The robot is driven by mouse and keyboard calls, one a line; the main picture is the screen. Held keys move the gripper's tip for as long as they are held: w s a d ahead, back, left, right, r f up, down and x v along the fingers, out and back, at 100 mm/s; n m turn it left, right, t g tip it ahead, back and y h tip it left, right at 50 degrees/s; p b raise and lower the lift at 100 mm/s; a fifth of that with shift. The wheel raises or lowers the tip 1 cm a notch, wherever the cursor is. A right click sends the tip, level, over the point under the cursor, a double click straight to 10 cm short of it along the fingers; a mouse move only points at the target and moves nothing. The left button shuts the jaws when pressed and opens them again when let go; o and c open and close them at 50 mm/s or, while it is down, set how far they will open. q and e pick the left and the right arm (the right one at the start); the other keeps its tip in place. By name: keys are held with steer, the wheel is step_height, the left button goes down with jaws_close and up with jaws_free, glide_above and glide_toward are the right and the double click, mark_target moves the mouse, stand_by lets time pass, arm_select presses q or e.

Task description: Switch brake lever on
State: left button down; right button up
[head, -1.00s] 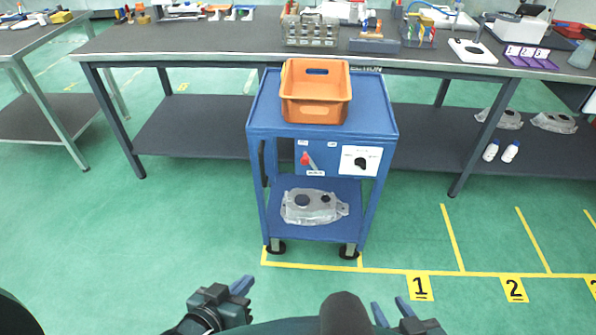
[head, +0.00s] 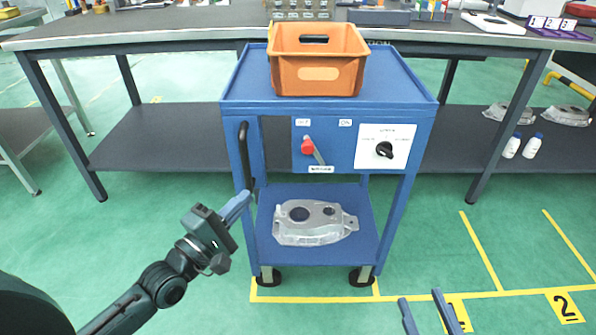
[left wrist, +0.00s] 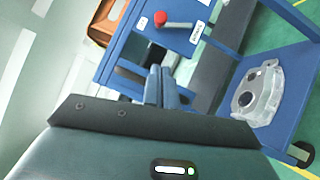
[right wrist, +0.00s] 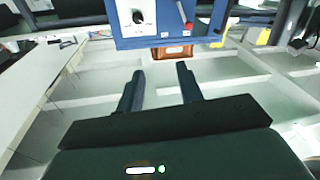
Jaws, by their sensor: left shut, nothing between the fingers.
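The brake lever (head: 313,150) has a red knob and a grey arm on the blue front panel of the cart (head: 231,104). Its red knob is at the left, near the left label, and its arm slopes down to the right. The lever also shows in the left wrist view (left wrist: 168,21). My left gripper (head: 240,203) is shut and empty, below and left of the lever, near the cart's left front leg and apart from the lever. My right gripper (head: 422,312) is open and empty, low at the front; it also shows in the right wrist view (right wrist: 160,78).
An orange bin (head: 318,75) stands on the cart top. A dial plate (head: 400,139) with a black knob sits right of the lever. A black handle (head: 245,155) is on the cart's left side. A casting (head: 315,232) lies on the lower shelf. A long workbench (head: 180,35) stands behind.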

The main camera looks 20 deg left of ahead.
arm_select(q)
steer(key=shift+w+a+n, duration=0.25)
steer(key=shift+w+n, duration=0.15)
steer(key=shift+w, duration=0.2)
arm_select(e)
steer(key=shift+w+a+f, duration=0.1)
steer(key=shift+a+f, duration=0.05)
arm_select(q)
steer(key=shift+w, duration=0.1)
steer(key=b, duration=0.3)
glide_toward(314, 155)
steer(key=w+a+r, duration=0.2)
steer(key=a+r, duration=0.1)
steer(key=a, duration=0.1)
steer(key=shift+w+d+r, duration=0.2)
steer(key=shift+d, duration=0.4)
steer(key=shift+w+d+r, duration=0.15)
steer(key=shift+w+d, duration=0.05)
steer(key=shift+d, duration=0.4)
steer(key=shift+w+d+r, duration=0.2)
steer(key=shift+d, duration=0.4)
arm_select(e)
steer(key=shift+w+a+t+y, duration=0.15)
steer(key=shift+a+t+y, duration=0.1)
steer(key=shift+t+y, duration=0.05)
